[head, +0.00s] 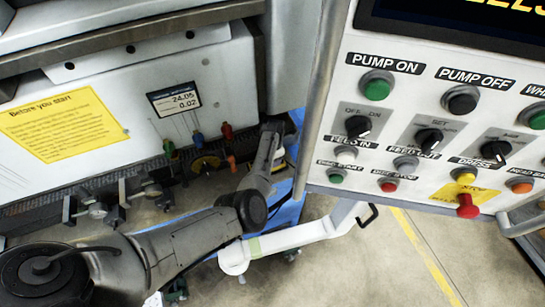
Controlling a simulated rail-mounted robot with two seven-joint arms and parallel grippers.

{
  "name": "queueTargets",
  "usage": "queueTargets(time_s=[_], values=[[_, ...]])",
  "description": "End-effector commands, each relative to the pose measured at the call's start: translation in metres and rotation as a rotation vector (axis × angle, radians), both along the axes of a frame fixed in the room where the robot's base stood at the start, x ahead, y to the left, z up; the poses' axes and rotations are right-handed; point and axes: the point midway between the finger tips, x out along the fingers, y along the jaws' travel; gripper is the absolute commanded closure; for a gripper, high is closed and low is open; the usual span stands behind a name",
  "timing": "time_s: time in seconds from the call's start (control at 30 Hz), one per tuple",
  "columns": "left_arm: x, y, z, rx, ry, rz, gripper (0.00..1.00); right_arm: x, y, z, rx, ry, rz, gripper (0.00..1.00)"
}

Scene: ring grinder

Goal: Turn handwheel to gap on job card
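A small card or readout (178,99) on the white machine front carries the figures 24.05 and 0.02; its heading is too small to read. I cannot clearly make out a handwheel. A yellow disc with a dark middle (206,164) sits low on the machine, among small coloured knobs. My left arm comes in from the lower left, bends at a round joint and runs up to the right of that disc. The far end of this arm (271,135) is dark and small, and its fingers cannot be made out. My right gripper is not in view.
A control panel (400,165) with buttons, dials and a red emergency stop (467,206) fills the right. A yellow notice (62,126) is on the machine at left. Dark clamp-like fittings (98,208) stand below it. A white tube (290,238) crosses above open floor.

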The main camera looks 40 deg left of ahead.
Motion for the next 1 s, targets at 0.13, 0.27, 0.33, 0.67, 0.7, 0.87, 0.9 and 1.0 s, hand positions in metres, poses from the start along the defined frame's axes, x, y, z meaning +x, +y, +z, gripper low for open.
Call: queueTargets(time_s=[0.13, 0.27, 0.33, 0.67, 0.7, 0.87, 0.9, 1.0], values=[[-0.0005, -0.0001, -0.0012, 0.0, 0.0, 0.026, 0.72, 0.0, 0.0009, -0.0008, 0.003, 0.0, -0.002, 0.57], [-0.0005, -0.0002, -0.0011, 0.0, 0.001, 0.034, 0.72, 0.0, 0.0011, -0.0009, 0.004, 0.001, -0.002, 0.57], [-0.0005, -0.0002, -0.0011, 0.0, 0.001, 0.036, 0.72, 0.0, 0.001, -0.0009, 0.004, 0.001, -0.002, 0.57], [-0.0006, -0.0003, -0.001, -0.001, 0.001, 0.035, 0.44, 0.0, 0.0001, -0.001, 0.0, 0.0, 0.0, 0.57], [-0.0006, -0.0003, -0.001, -0.001, 0.001, 0.035, 0.4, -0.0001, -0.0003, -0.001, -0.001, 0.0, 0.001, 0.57], [-0.0003, -0.0003, -0.0006, -0.001, 0.0, 0.035, 0.25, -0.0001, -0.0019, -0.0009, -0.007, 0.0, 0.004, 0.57], [-0.0002, -0.0002, -0.0005, -0.001, 0.0, 0.035, 0.23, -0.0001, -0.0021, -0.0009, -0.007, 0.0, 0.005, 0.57], [-0.0001, -0.0003, -0.0003, 0.0, 0.0, 0.035, 0.23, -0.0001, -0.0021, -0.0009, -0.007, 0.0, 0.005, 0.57]])
